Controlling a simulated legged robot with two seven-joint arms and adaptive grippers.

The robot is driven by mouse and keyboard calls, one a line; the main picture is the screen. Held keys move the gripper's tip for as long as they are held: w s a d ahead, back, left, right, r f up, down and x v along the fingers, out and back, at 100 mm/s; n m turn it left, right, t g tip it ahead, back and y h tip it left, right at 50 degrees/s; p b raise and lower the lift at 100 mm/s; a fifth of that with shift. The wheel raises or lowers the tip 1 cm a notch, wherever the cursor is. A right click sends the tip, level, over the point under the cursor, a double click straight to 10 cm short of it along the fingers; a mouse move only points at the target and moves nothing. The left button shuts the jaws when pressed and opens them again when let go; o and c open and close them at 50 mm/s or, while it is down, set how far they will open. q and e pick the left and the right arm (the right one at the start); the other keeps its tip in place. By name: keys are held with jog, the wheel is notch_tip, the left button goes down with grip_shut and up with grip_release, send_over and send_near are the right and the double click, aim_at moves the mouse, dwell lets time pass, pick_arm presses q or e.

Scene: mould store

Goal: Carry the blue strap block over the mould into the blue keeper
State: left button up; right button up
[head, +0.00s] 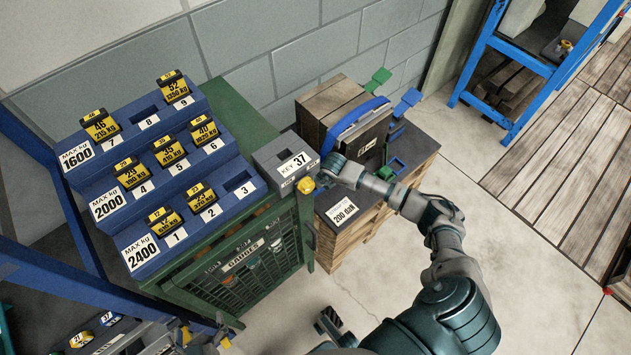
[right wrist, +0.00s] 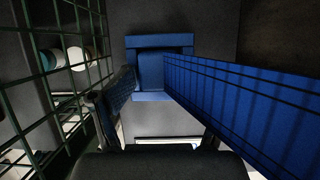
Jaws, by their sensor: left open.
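The mould (head: 336,104) is a brown and dark block on a pallet in the head view. A blue strap (head: 352,122) lies across it; in the right wrist view the strap (right wrist: 240,95) runs large along the right. My right gripper (head: 326,176) is low at the mould's left side. In its wrist view a blue block (right wrist: 150,70) sits in a blue frame ahead of the fingers; the strap hides the right finger, so its grip is unclear. My left gripper (head: 331,323) is open and empty near the bottom.
A green gauge cage (head: 245,262) with a grey key box (head: 285,163) stands close left of my right gripper. Its mesh (right wrist: 75,60) fills the wrist view's left side. Tiered weight racks (head: 165,165) are further left.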

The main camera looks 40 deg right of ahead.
jog(key=v, duration=1.1)
jog(key=shift+s+r, duration=0.2)
jog(key=shift+r, duration=0.15)
jog(key=shift+s, duration=0.1)
